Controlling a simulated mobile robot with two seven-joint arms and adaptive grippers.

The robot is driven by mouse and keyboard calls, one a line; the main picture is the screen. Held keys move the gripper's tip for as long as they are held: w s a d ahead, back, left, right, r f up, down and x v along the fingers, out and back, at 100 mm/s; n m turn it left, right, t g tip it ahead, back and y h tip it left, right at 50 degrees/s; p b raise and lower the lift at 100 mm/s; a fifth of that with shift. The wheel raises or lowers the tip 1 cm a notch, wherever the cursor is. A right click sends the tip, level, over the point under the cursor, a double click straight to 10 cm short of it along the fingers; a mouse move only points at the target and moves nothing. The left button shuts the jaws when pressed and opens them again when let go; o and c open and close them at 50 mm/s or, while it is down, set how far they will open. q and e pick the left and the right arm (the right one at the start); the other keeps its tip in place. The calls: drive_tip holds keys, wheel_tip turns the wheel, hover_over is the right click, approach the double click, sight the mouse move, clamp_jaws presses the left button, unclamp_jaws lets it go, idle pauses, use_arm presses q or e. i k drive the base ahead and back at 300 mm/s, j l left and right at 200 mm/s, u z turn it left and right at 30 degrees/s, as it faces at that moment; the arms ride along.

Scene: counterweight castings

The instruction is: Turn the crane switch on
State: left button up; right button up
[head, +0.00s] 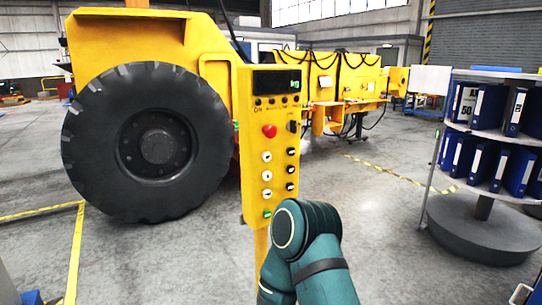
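A yellow crane control panel (271,185) stands upright on a yellow post in the middle of the head view. It has a dark display at the top, a red round button (269,131), a black switch (293,126) to the right of that button, white and black knobs below, and a green button (267,214) near the bottom. I cannot tell which control is the crane switch or its state. A teal arm link of mine is in front of the panel's lower right. Neither gripper shows in this view.
A large black wheel (203,165) on a yellow machine stands left behind the panel. A round shelf rack (507,134) with blue binders stands at the right. Clear grey floor (385,225) lies between panel and rack.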

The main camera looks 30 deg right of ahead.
sight(291, 125)
drive_tip(key=z, duration=0.7)
